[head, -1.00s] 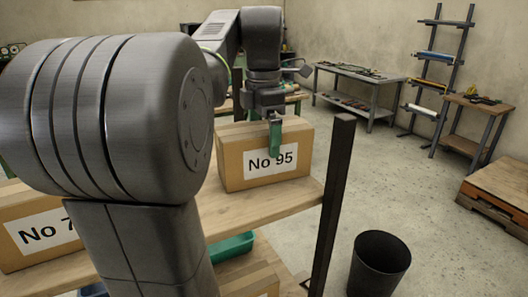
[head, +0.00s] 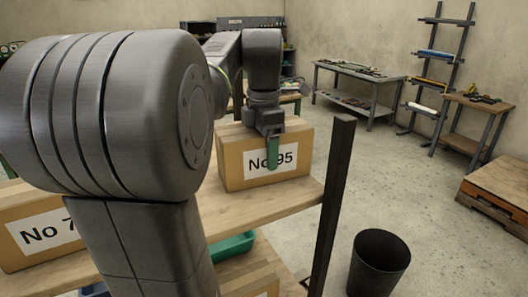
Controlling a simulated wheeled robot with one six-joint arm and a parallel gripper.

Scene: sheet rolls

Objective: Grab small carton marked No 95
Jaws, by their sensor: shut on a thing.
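The small carton marked No 95 (head: 235,168) is a brown box with a white label on its front face. It stands upright on the upper wooden shelf (head: 262,204), near the shelf's right end. My gripper (head: 273,152) reaches down over the carton from above. Its green near finger lies across the front face and covers part of the label between "No" and "95". The far finger is hidden behind the carton. The gripper is shut on the carton, which rests on the shelf.
Another carton, with a label starting "No 7" (head: 40,234), stands at the left on the same shelf, partly hidden by my arm. A dark shelf post (head: 333,215) rises right of the No 95 carton. A black bin (head: 379,265) stands on the floor. A green tray (head: 232,245) shows below.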

